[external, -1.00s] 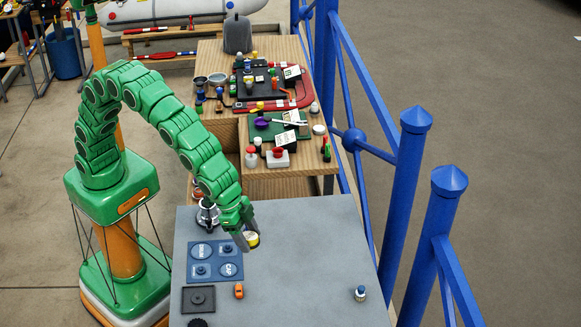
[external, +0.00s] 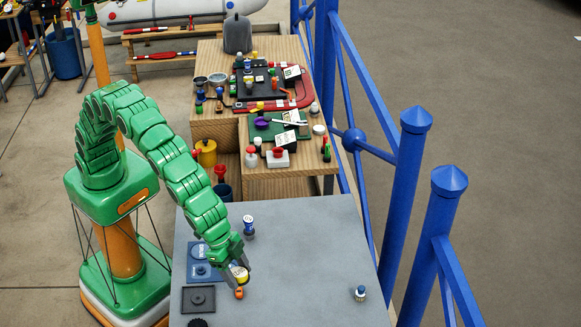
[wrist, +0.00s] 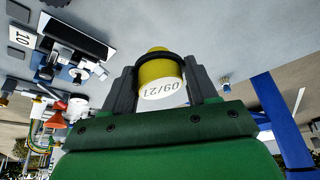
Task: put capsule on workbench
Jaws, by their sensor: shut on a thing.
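My gripper (external: 242,266) is shut on a yellow capsule (external: 240,273) with a whitish part. In the wrist view, the yellow capsule (wrist: 160,70) sits between the two dark fingers and its white label reads 09/21, upside down. The capsule is over the grey workbench (external: 310,255), close behind a small orange item (external: 239,293). I cannot tell whether the capsule touches the workbench top or hangs just above it.
A blue mat (external: 200,265) lies left of my gripper, partly hidden by it. A dark square tray (external: 198,299) is in front of the mat. A blue-and-white bottle (external: 249,226) stands behind my gripper, and a small bottle (external: 360,293) stands at right. The workbench's middle is clear.

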